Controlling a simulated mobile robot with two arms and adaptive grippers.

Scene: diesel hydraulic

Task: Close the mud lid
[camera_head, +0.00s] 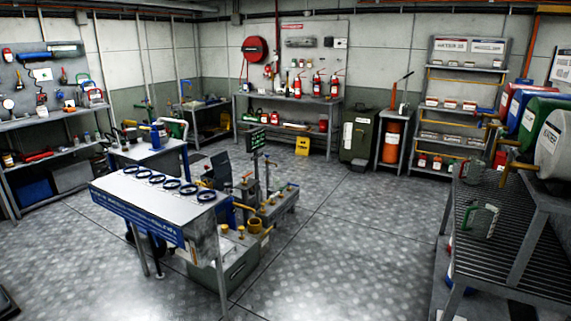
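No lid can be clearly read as the mud lid from this distance. A dark upright panel (217,170) stands tilted at the low equipment unit (270,212) in the middle of the room; I cannot tell whether it is a raised lid. The unit carries yellow-brown caps and a round brass-coloured fitting (255,225). A dark green bin (359,136) with a white label stands by the back wall, and its lid looks shut. Neither of my grippers is in view.
Workbenches and shelves line the walls. The floor (350,245) between unit and bench is clear.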

